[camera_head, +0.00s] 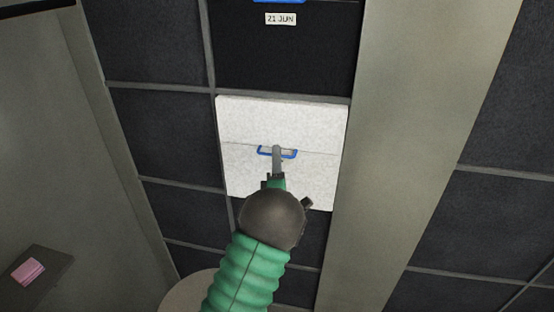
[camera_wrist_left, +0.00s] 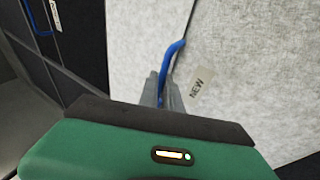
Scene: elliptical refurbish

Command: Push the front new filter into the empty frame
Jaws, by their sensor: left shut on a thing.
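The new filter (camera_head: 243,122) is a white, speckled square panel with a blue handle (camera_head: 292,155) across its middle. It stands upright at a square opening in the dark grid wall, and its edges overlap the grid bars. I cannot tell how deep it sits. My left gripper (camera_head: 277,151) is shut on the blue handle. In the left wrist view the fingers (camera_wrist_left: 163,92) close around the handle (camera_wrist_left: 173,57), beside a tag reading "NEW" (camera_wrist_left: 201,84). The empty frame behind the filter is hidden. My right gripper is not in view.
A dark filter (camera_head: 283,55) with a "21 JUN" label and a blue handle sits directly above. A broad grey post (camera_head: 420,110) runs along the right side. A dark shelf (camera_head: 45,283) with a pink block (camera_head: 28,271) is at lower left.

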